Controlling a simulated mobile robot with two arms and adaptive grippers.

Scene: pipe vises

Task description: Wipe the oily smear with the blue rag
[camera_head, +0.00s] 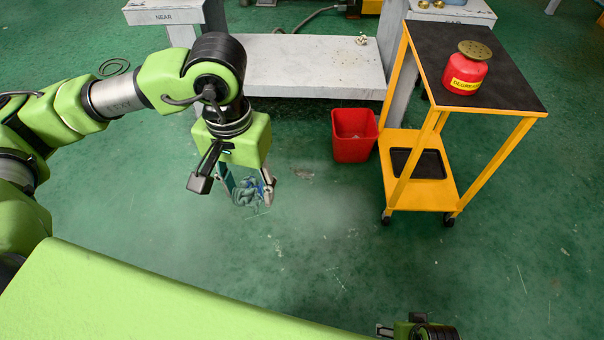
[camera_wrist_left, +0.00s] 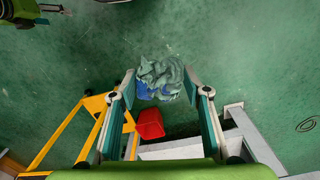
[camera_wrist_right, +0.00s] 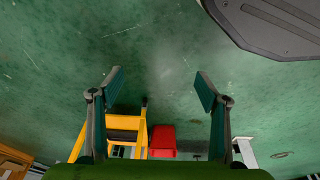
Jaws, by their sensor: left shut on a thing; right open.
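The crumpled blue rag (camera_head: 247,193), blue and grey-green, is held between the fingers of my left gripper (camera_head: 233,187). In the left wrist view the rag (camera_wrist_left: 160,78) bulges beyond the fingertips (camera_wrist_left: 160,88), with green floor behind it. My right gripper (camera_head: 390,330) only partly shows at the bottom edge of the head view. In the right wrist view its fingers (camera_wrist_right: 160,86) are wide apart and empty. A small brownish mark (camera_head: 303,174) lies on the floor right of the rag; I cannot tell whether it is the oily smear.
A red bin (camera_head: 354,135) stands on the floor beside a yellow cart (camera_head: 440,192). A red degreaser can (camera_head: 465,72) sits on the cart's black top. A grey bench with a low shelf (camera_head: 310,65) is at the back. The floor in front is clear.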

